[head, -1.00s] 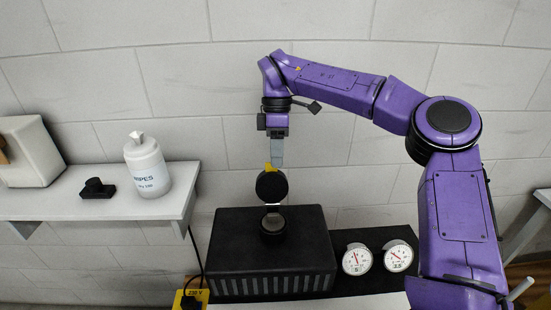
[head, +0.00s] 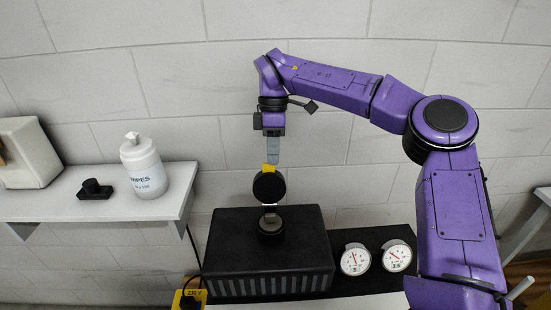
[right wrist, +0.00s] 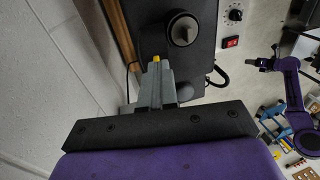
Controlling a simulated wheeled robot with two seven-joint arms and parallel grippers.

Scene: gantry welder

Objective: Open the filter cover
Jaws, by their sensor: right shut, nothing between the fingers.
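The filter cover (head: 269,186) is a black round disc with a yellow tab (head: 268,169) on its upper edge. In the head view it stands raised, face outward, above the round filter neck (head: 271,226) on the black box. My right gripper (head: 272,161) points down just above the yellow tab. Its fingers are shut and empty, and I cannot tell if they touch the tab. In the right wrist view the shut fingers (right wrist: 156,64) end near the yellow tab, beside the round black filter part (right wrist: 183,29). My left arm shows at the right there, its dark gripper (right wrist: 262,62) small and unclear.
The black box (head: 229,232) has a slatted front. Two round gauges (head: 356,259) (head: 397,255) stand to its right. A shelf (head: 100,210) at left holds a wipes tub (head: 144,172) and a small black object (head: 95,190). A plain wall stands behind.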

